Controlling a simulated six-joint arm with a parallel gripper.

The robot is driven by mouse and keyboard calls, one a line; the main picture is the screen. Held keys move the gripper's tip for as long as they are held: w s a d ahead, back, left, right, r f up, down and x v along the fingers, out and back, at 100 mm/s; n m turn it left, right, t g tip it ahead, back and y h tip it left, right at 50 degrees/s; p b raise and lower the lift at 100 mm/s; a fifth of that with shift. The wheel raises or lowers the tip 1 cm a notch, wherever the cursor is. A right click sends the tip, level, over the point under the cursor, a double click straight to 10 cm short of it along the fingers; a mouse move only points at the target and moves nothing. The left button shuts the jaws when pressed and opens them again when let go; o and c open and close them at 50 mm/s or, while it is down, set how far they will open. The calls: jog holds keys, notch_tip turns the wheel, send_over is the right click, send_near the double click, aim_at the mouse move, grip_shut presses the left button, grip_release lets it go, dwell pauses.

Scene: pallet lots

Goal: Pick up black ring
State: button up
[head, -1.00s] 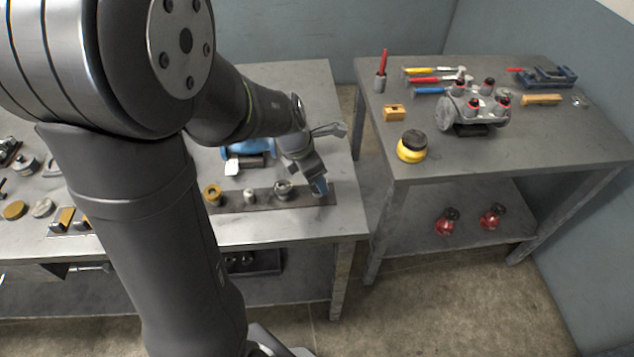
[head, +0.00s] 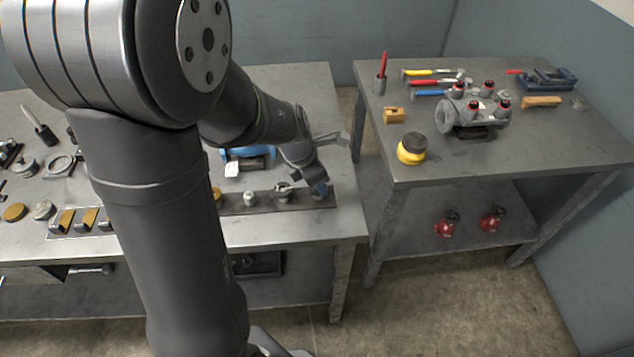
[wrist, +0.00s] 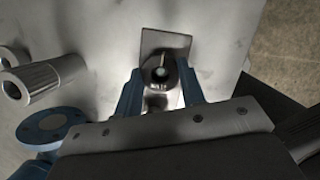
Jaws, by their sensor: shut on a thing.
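In the wrist view, a dark ring-like part (wrist: 177,76) lies between the two blue fingers of my gripper (wrist: 161,88), around or over a small bright round tip. I take it for the black ring; its lower side is hidden in shadow. My gripper is shut on it. In the head view my gripper (head: 319,189) is low at the right end of a dark strip plate (head: 235,208) on the left table. The ring cannot be made out in that view. A plate end (wrist: 154,42) shows beyond the fingers in the wrist view.
Small metal parts, including a grey round part (head: 283,196) and a pale one (head: 249,199), stand on the strip left of my gripper. A blue flanged part (head: 240,154) lies behind. A gap separates the right table (head: 470,165), which holds tools and a valve body (head: 462,114).

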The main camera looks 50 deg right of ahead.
jog(key=shift+r, duration=0.5)
jog(key=r, duration=0.2)
jog(key=s+r, duration=0.1)
jog(key=r, duration=0.1)
jog(key=shift+s, duration=0.15)
jog(key=s+a+r, duration=0.1)
jog(key=s+r, duration=0.5)
jog(key=s, duration=0.4)
jog(key=w+r+n+t, duration=0.1)
jog(key=w+r+n, duration=0.2)
jog(key=w, duration=0.8)
jog(key=w+r+n+t, duration=0.1)
jog(key=w+r+n, duration=0.2)
jog(key=w, duration=0.8)
jog(key=w+r+n+t, duration=0.1)
jog(key=w+r+n, duration=0.2)
jog(key=w, duration=0.8)
jog(key=shift+w+a+r+n, duration=0.2)
jog(key=shift+w+r+n, duration=0.1)
jog(key=shift+n, duration=0.4)
jog(key=shift+f, duration=0.1)
jog(key=shift+s+f, duration=0.1)
jog(key=shift+f, duration=2.15)
jog(key=shift+f, duration=1.35)
